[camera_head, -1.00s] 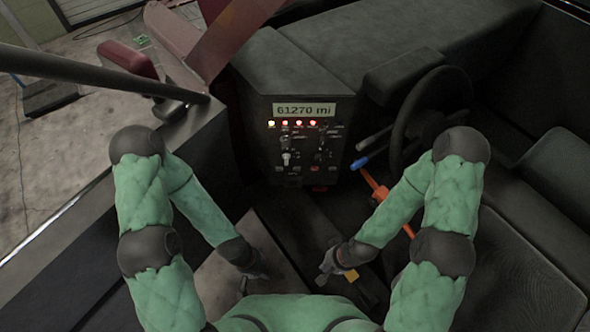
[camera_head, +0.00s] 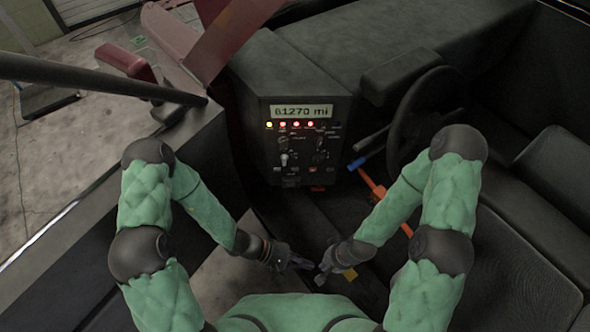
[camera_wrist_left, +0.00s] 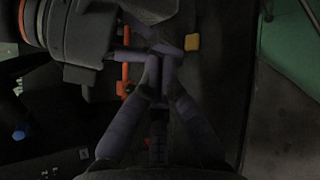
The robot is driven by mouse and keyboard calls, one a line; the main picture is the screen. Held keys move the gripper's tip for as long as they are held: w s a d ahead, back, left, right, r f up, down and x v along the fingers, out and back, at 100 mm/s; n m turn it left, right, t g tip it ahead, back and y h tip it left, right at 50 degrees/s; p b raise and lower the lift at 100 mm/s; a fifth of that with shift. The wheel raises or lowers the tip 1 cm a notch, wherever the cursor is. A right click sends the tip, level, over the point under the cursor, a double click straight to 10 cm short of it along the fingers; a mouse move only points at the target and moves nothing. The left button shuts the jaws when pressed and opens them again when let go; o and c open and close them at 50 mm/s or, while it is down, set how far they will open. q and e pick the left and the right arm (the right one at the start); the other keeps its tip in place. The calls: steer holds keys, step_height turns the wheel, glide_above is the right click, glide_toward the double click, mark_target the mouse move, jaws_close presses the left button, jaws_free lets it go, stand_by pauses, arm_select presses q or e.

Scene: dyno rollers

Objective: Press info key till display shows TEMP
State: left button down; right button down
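The dark console's display (camera_head: 301,111) reads 61270 mi. Below it is a row of small lights, one yellow and several red (camera_head: 296,125), then knobs and switches on the panel (camera_head: 300,155). I cannot read the small labels, so I cannot tell which control is the info key. My left gripper (camera_head: 304,264) is low in front of the console, well apart from it. In the left wrist view its fingers (camera_wrist_left: 160,64) come together at the tips with nothing between them. My right gripper (camera_head: 321,273) is just right of it; its fingers are too small to judge.
A steering wheel (camera_head: 430,112) stands right of the console. A blue-tipped lever (camera_head: 358,163) and an orange lever (camera_head: 374,186) are between them. A yellow piece (camera_head: 350,274) is beside my right gripper. A dark rail (camera_head: 100,80) crosses at left.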

mark_target(295, 169)
arm_select(q)
steer(key=w+a+r+n+t, duration=0.1)
steer(key=w+n+t, duration=0.1)
steer(key=w+t, duration=0.2)
steer(key=w+a+r+n+t+y, duration=0.1)
steer(key=w+t, duration=0.3)
steer(key=w, duration=0.5)
steer(key=w+a+r+n+t, duration=0.1)
steer(key=w+n+t, duration=0.2)
steer(key=w+t, duration=0.2)
steer(key=shift+w+a+r+n, duration=0.3)
steer(key=shift+w+a, duration=0.1)
steer(key=shift+w, duration=0.6)
steer(key=shift+w, duration=0.1)
steer(key=w+b, duration=0.1)
steer(key=w, duration=0.7)
steer(key=shift+w, duration=0.25)
steer(key=shift+w, duration=0.1)
steer(key=shift+w+a+b, duration=0.1)
steer(key=shift+w+b, duration=0.2)
steer(key=shift+w, duration=0.05)
